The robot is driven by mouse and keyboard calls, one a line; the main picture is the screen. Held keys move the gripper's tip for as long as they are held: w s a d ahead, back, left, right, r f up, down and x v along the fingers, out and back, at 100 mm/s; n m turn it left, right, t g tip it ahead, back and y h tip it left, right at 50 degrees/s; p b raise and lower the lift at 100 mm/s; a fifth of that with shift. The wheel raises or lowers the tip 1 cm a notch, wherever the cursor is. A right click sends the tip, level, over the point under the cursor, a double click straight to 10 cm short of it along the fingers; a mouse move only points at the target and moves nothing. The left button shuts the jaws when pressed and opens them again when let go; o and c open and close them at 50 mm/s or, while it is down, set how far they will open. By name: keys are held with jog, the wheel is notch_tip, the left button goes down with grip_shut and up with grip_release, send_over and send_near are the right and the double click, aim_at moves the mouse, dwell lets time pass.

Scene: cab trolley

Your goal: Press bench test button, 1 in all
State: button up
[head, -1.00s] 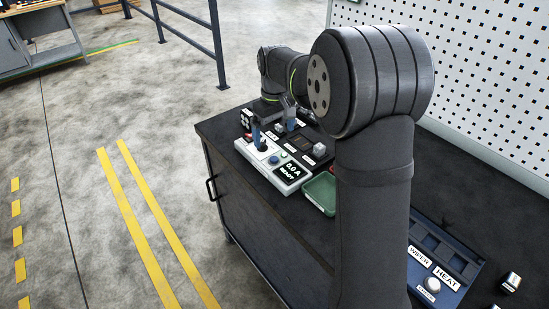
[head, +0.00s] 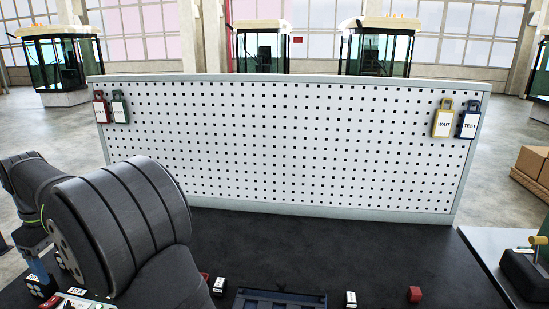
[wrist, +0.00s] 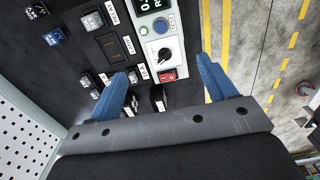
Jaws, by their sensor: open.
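In the wrist view a white test panel (wrist: 177,45) lies between my fingers and beyond them. It carries a blue round button (wrist: 161,26), a small green button or lamp (wrist: 145,29), a black knob (wrist: 160,51), a red switch (wrist: 168,75) and part of a display (wrist: 143,6). The small labels are too blurred to tell which is the bench test button. My gripper (wrist: 162,68) is open with nothing between its blue fingers, over the panel's switch end. In the head view my arm hides most of the panel at the lower left.
Dark bench modules with several switches (wrist: 93,20) lie left of the panel in the wrist view. A perforated board (head: 290,150) stands behind the bench.

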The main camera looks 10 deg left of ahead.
grip_shut()
dwell(1.4)
